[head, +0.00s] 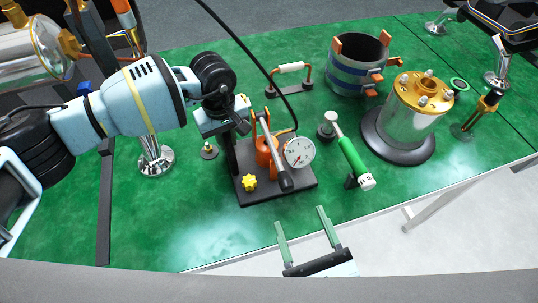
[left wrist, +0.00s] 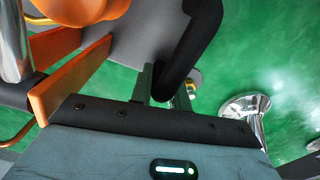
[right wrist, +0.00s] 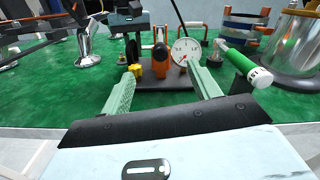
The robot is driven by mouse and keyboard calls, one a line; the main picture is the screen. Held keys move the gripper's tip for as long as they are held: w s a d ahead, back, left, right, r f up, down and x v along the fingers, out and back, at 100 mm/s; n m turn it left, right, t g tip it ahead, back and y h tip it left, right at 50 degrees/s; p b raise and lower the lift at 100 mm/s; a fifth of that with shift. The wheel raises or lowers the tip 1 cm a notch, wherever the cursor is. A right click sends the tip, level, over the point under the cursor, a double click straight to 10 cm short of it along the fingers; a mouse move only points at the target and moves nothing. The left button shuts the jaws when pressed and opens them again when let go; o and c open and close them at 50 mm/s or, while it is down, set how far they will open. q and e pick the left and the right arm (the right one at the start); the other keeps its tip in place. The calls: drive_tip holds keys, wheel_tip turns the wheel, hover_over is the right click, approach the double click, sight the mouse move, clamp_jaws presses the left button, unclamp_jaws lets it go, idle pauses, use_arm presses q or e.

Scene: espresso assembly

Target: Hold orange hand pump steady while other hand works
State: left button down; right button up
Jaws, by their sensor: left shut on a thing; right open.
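The orange hand pump (head: 263,152) stands upright on a black base plate (head: 296,189), with a round white gauge (head: 299,152) and a black-ended lever at its front. It also shows in the right wrist view (right wrist: 160,63). My left gripper (head: 238,117) reaches in from the left at the pump's upper back side. In the left wrist view its fingers (left wrist: 165,88) are close together at a black curved part (left wrist: 192,45) of the pump; the exact contact is partly hidden. My right gripper (head: 300,218) is open and empty in front of the base, near the table's front edge.
A green-handled tool (head: 350,155) lies right of the pump. A silver tank with gold lid (head: 408,120) and a banded blue-grey container (head: 345,76) stand farther right. A yellow knob (head: 249,183) is on the base's front left. The green table (head: 190,225) is clear at front left.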

sight(282, 171)
drive_tip(key=shift+x, duration=5.9)
